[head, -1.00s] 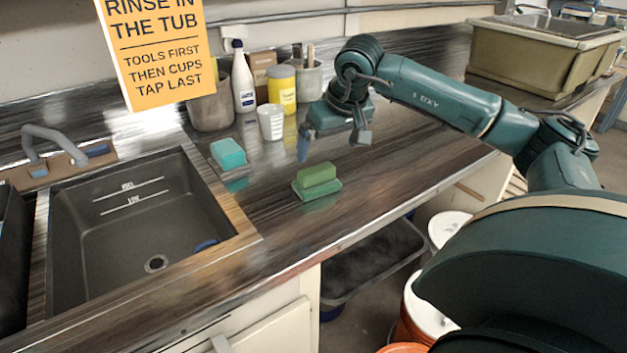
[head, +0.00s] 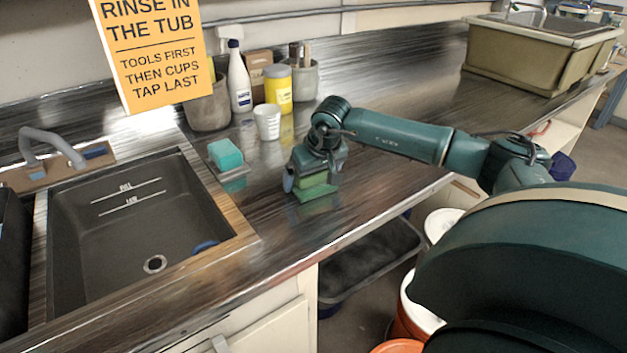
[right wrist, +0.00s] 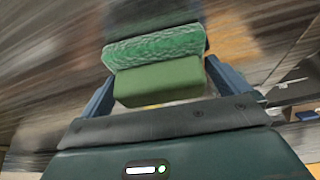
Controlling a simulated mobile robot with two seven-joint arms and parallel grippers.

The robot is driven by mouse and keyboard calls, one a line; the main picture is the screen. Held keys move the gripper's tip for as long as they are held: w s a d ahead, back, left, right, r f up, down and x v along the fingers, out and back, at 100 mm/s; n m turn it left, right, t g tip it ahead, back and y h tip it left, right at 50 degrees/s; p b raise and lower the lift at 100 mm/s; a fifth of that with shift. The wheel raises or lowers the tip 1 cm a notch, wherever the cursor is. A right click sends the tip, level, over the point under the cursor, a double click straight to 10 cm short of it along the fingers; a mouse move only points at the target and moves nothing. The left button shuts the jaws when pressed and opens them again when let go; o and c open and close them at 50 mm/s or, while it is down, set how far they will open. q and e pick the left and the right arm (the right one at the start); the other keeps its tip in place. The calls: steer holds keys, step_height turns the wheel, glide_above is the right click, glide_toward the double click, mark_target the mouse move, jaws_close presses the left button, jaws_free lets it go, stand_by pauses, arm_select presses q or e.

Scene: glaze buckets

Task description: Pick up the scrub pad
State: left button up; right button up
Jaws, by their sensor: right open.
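The scrub pad (head: 315,190) is a green block on the counter, right of the sink. An olive-green part sits against a brighter green slab, and I cannot tell whether they are one piece. In the right wrist view the olive block (right wrist: 160,83) lies between my fingers, with the textured bright green part (right wrist: 155,45) just beyond. My right gripper (head: 312,178) is open and low over the pad, one finger on each side. It partly hides the pad in the head view. Whether the fingers touch the pad is unclear. My left gripper is not in view.
A teal sponge (head: 225,154) rests on a small dish beside the sink (head: 140,230). A white cup (head: 267,121), a spray bottle (head: 239,80), a yellow jar (head: 278,90) and pots stand behind. The counter to the right is clear up to a large tub (head: 535,55).

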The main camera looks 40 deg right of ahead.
steer(key=shift+c, duration=0.3)
steer(key=c, duration=0.7)
steer(key=shift+o, duration=0.2)
steer(key=shift+r, duration=0.1)
step_height(320, 180, up, 10)
steer(key=shift+f+b, duration=0.1)
steer(key=shift+b, duration=0.2)
steer(key=o, duration=0.4)
steer(key=shift+c, duration=1.4)
